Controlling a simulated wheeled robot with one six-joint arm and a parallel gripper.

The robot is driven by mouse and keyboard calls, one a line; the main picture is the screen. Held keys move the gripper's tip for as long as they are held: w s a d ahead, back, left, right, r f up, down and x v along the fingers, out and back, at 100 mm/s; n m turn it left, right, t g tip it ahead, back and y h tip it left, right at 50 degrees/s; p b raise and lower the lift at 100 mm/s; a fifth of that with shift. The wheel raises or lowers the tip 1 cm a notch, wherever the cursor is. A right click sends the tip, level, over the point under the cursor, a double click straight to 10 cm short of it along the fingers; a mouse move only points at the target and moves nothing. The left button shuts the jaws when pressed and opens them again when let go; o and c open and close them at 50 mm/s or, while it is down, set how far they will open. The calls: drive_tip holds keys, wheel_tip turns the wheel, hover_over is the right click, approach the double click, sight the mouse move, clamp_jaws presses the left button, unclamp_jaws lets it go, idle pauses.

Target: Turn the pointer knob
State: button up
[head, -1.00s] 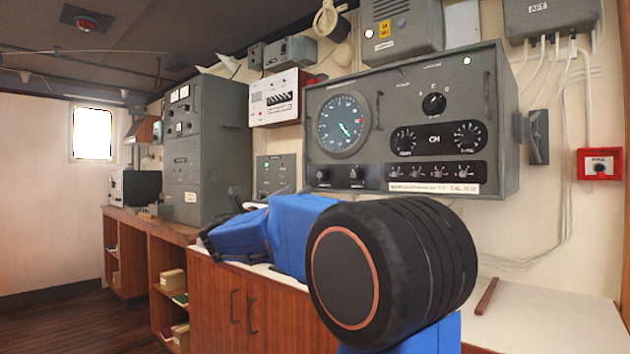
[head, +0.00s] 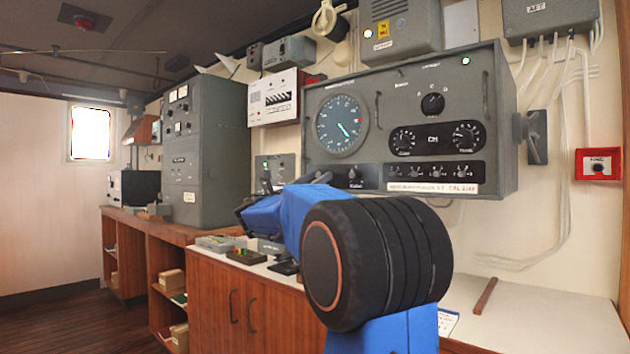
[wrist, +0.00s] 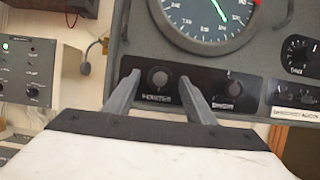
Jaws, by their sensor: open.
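The grey panel cabinet (head: 408,75) has a round dial (head: 342,123) and several black knobs. Two small knobs sit on a dark strip below the dial. In the wrist view the left small knob (wrist: 158,77) shows between my gripper's fingertips (wrist: 160,80). The gripper is open, with one finger on each side of that knob in the picture; contact cannot be told. The right small knob (wrist: 231,86) lies just right of the right finger. In the head view my arm hides most of the left knob. A larger selector knob (head: 433,104) stands higher on the panel, clear of the gripper.
Two round knobs (head: 403,140) (head: 466,135) and a row of small knobs (head: 438,172) are right of the dial. A smaller grey panel (wrist: 28,70) is at left. The white counter (head: 540,310) below is mostly clear at right.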

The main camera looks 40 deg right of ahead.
drive_tip(key=c, duration=1)
drive_tip(key=shift+c, duration=0.2)
drive_tip(key=shift+m, duration=0.6)
drive_tip(key=m+g, duration=0.2)
drive_tip(key=m, duration=0.2)
drive_tip(key=m+g+y, duration=0.1)
drive_tip(key=m+g, duration=0.1)
drive_tip(key=m, duration=0.2)
drive_tip(key=w+m+g+y, duration=0.1)
drive_tip(key=m+g, duration=0.1)
drive_tip(key=m, duration=0.2)
drive_tip(key=shift+r+m, duration=0.15)
drive_tip(key=shift+m, duration=0.25)
drive_tip(key=m, duration=0.2)
drive_tip(key=m+y, duration=0.1)
drive_tip(key=m, duration=0.1)
drive_tip(key=m+g+y, duration=0.1)
drive_tip(key=m, duration=0.1)
drive_tip(key=shift+a+r, duration=0.1)
drive_tip(key=shift+r, duration=0.15)
drive_tip(key=m+y, duration=0.2)
drive_tip(key=m, duration=0.2)
drive_tip(key=shift+r, duration=0.15)
